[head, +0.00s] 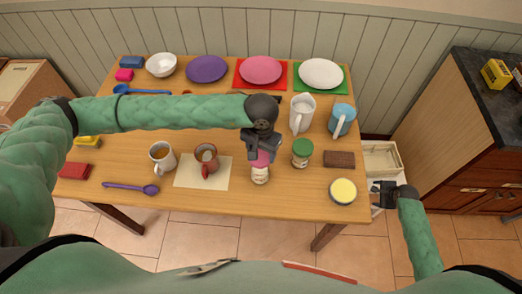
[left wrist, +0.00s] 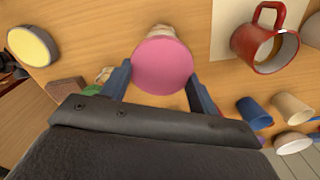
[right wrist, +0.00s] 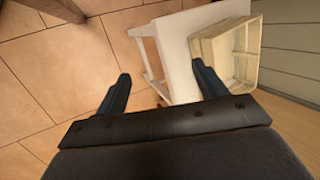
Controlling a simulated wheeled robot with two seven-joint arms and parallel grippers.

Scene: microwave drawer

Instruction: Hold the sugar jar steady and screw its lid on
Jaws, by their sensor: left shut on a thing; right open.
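A pale jar (head: 260,175) stands on the table near its front edge, with a pink lid (head: 263,158) at its top. I cannot read its label or tell whether the lid is seated or just above the rim. My left gripper (head: 263,152) comes down from above and is shut on the pink lid, which also shows between its fingers in the left wrist view (left wrist: 164,64). Another jar with a green lid (head: 302,147) stands to the right. My right gripper (head: 384,190) is open and empty, off the table's right edge; the right wrist view shows nothing between its fingers (right wrist: 160,75).
A red-brown mug (head: 206,160) on a pale mat and a white mug (head: 161,157) stand left of the jar. A yellow-topped round tin (head: 343,191) and a brown block (head: 339,159) lie right. A white pitcher (head: 301,112) and blue pitcher (head: 342,120) stand behind. A cream crate (head: 381,158) is beyond the table's right edge.

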